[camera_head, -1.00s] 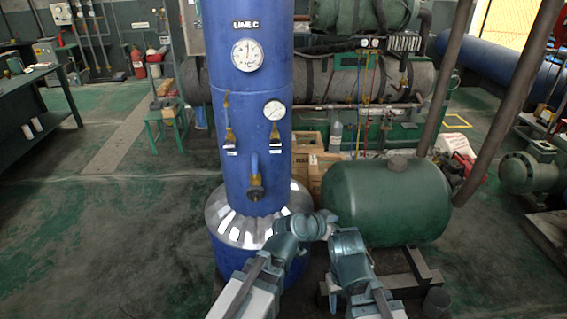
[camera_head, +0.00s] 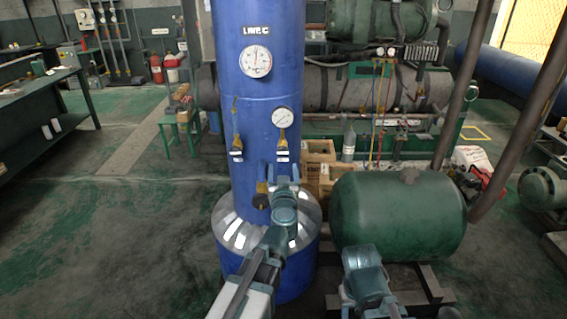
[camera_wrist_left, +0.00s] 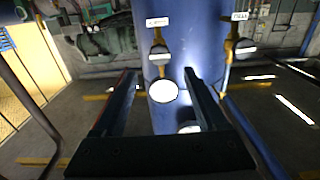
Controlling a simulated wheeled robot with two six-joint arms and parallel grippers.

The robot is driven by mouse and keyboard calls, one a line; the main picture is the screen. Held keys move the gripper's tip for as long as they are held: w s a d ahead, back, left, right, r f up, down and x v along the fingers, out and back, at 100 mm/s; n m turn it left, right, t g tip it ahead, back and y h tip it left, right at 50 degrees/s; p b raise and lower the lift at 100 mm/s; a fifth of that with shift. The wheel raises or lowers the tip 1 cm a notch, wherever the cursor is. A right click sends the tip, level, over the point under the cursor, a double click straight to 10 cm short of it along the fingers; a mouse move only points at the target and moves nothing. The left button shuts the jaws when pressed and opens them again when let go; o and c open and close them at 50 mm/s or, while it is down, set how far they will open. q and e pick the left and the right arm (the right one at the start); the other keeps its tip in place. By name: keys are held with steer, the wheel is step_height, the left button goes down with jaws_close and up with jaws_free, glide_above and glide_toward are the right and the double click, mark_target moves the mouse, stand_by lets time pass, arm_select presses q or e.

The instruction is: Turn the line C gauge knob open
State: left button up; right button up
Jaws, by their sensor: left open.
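The blue LINE C column (camera_head: 262,95) stands upright in the head view. A small gauge (camera_head: 282,117) sits on its right side, with a brass valve and the gauge knob (camera_head: 281,145) just below it, above a white label. My left gripper (camera_head: 284,176) is below this knob in the head view and partly covers the column's lower fitting. In the left wrist view, which looks upside down, the open fingers (camera_wrist_left: 160,82) straddle the view of the gauge dial (camera_wrist_left: 163,91). The knob (camera_wrist_left: 160,52) is beyond them, apart from both, under its label. Nothing is held.
A second brass valve (camera_head: 237,142) with its own label is on the column's left side. A large gauge (camera_head: 255,61) is higher up. A dark green tank (camera_head: 398,218) stands to the right, with cardboard boxes (camera_head: 319,160) behind. Open floor lies to the left.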

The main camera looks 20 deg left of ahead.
mark_target(283, 153)
arm_select(q)
steer(key=x, duration=0.9)
steer(key=shift+d, duration=0.1)
steer(key=shift+s, duration=0.15)
jaws_close()
steer(key=n, duration=0.4)
steer(key=shift+f, duration=0.1)
steer(key=shift+n, duration=0.3)
steer(key=n, duration=0.3)
steer(key=shift+n, duration=0.7)
